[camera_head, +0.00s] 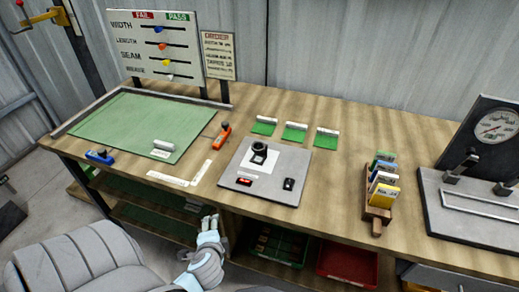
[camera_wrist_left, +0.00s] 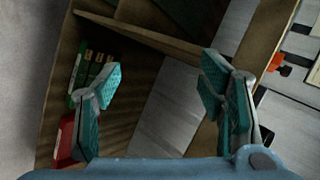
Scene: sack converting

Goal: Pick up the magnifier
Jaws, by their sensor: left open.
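The magnifier looks like the small black loupe (camera_head: 260,149) with a round ring top, standing on a white paper on the grey mat (camera_head: 288,160) in the middle of the table. My left gripper (camera_head: 209,222) is in front of the table's near edge, apart from the loupe and to its lower left. In the left wrist view its two teal-padded fingers (camera_wrist_left: 158,92) are spread wide with nothing between them. The loupe cannot be made out in that view. My right gripper does not show.
The mat also holds a red-black item (camera_head: 244,181) and a black item (camera_head: 289,184). An orange tool (camera_head: 223,133) and a white L-shaped square (camera_head: 182,181) lie left of it. A card holder (camera_head: 378,207) stands right. Shelves with bins (camera_head: 347,265) are below the tabletop.

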